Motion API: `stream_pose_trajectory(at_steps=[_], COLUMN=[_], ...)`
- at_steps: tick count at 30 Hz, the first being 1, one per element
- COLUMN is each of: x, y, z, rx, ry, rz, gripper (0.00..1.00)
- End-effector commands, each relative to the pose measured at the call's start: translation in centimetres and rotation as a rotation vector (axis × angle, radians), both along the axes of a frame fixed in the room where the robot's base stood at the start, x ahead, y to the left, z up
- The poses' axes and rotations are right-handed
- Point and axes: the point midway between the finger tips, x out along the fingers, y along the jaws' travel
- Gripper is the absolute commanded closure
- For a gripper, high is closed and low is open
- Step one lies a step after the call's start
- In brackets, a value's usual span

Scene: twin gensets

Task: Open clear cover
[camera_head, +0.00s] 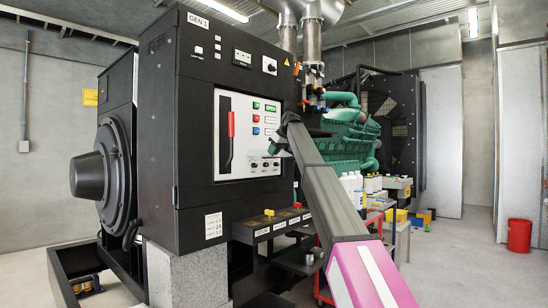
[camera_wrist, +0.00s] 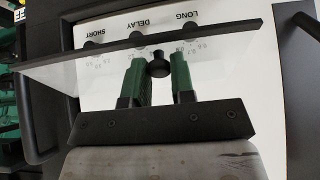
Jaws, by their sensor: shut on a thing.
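The clear cover (camera_wrist: 55,76) shows in the wrist view as a see-through sheet with a thick dark edge, tilted across the white panel (camera_wrist: 100,18). It stands at an angle to the panel, partly swung out. A small black knob (camera_wrist: 159,68) sits at the cover between my green fingertips. My gripper (camera_wrist: 160,74) is shut on this knob. Behind the dark edge are dials marked LONG, DELAY and SHORT. In the head view my gripper (camera_head: 288,124) is at the right edge of the white panel (camera_head: 240,130), and the cover is hard to make out there.
The panel is on the black GEN 1 cabinet (camera_head: 210,60), with a red-handled lever (camera_head: 231,124) and dials (camera_head: 266,164). A low black control box (camera_head: 272,226) juts out below. A green engine (camera_head: 345,148) and bottles (camera_head: 352,184) stand behind my arm.

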Motion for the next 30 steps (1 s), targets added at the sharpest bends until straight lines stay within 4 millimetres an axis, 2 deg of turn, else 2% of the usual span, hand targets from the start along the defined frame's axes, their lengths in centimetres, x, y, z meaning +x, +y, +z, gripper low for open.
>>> stream_pose_trajectory(at_steps=[3,12,30], x=[0.6,1.4,2.0], y=[0.5,1.6,2.5], z=[1.5,3.6,4.8], rx=[0.008,0.009,0.010], ry=[-0.009,-0.009,-0.008], rz=[0.001,0.002,0.002], gripper=[1.00,1.00,1.00])
